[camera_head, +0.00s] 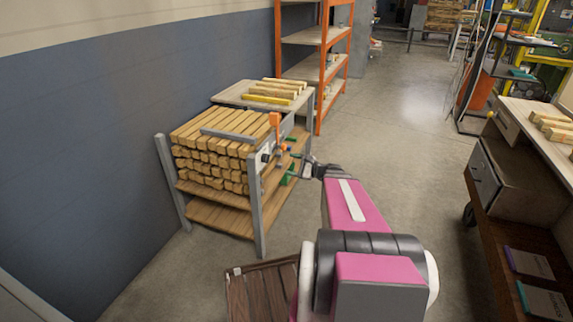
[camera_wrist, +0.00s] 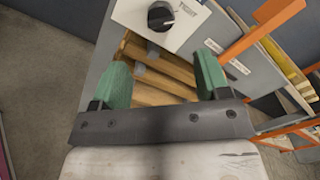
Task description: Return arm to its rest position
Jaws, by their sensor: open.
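My pink arm (camera_head: 352,205) reaches forward from the lower right in the head view. My gripper (camera_head: 289,160) is at its far end, beside the front right of a grey-legged rack. In the wrist view my gripper (camera_wrist: 163,76) is open, its two green fingers wide apart with nothing between them. Beyond the fingers is a white panel (camera_wrist: 190,18) with a black knob (camera_wrist: 160,17). An orange lever (camera_wrist: 262,32) stands to the right of the fingers. The fingers look apart from the knob; whether they touch anything else I cannot tell.
The rack holds stacked wooden blanks (camera_head: 215,150) against the blue wall. A table with several wood strips (camera_head: 272,92) and an orange shelf (camera_head: 318,60) stand behind. A workbench (camera_head: 525,170) is at the right. The floor (camera_head: 410,150) between is clear.

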